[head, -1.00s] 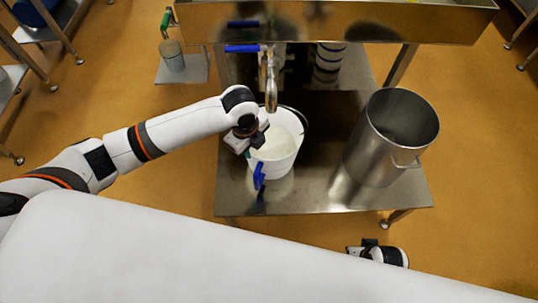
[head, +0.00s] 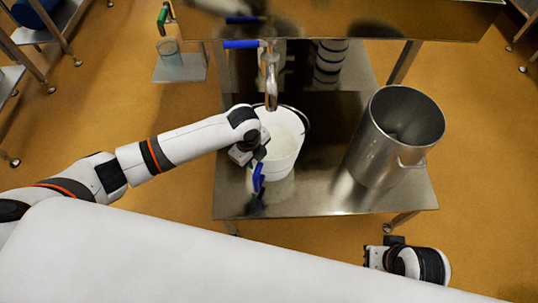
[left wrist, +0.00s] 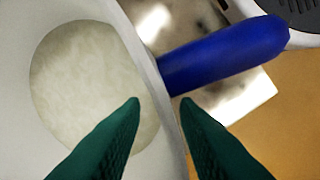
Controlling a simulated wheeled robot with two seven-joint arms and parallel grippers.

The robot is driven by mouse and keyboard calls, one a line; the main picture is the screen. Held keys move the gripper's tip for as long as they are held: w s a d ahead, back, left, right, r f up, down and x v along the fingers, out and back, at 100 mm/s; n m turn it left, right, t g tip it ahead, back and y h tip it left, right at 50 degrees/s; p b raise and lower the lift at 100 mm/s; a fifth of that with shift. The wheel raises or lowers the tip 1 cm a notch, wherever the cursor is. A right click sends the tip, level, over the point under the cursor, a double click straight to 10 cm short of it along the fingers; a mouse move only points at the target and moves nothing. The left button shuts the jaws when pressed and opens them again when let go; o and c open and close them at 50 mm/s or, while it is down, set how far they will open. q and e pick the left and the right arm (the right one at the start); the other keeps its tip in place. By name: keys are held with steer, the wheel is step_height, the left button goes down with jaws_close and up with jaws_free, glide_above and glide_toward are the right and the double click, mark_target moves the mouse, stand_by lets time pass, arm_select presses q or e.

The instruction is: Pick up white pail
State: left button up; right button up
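The white pail (head: 283,153) stands on the steel table under the tap and holds a pale, milky content (head: 281,143). A blue grip (head: 258,178) shows at its near left side and, in the left wrist view, beside the rim (left wrist: 220,55). My left gripper (head: 262,153) is at the pail's left rim. In the left wrist view its green fingers (left wrist: 160,100) are apart, one over the pail's inside and one near the outside, with the rim between them. Contact with the rim cannot be told. My right gripper (head: 376,256) is low at the right, away from the pail; its fingers are unclear.
A tall steel pot (head: 385,150) stands on the steel table (head: 310,200), right of the pail. The metal tap (head: 269,80) hangs just behind the pail from a steel vat (head: 350,18). Bare tabletop lies between pail and pot. A small stand (head: 180,70) is at the back left.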

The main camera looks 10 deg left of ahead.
arm_select(q)
steer(key=shift+c, duration=0.6)
jaws_close()
stand_by(0.7)
steer(key=shift+w+d+r, duration=0.1)
steer(key=shift+w+r, duration=0.1)
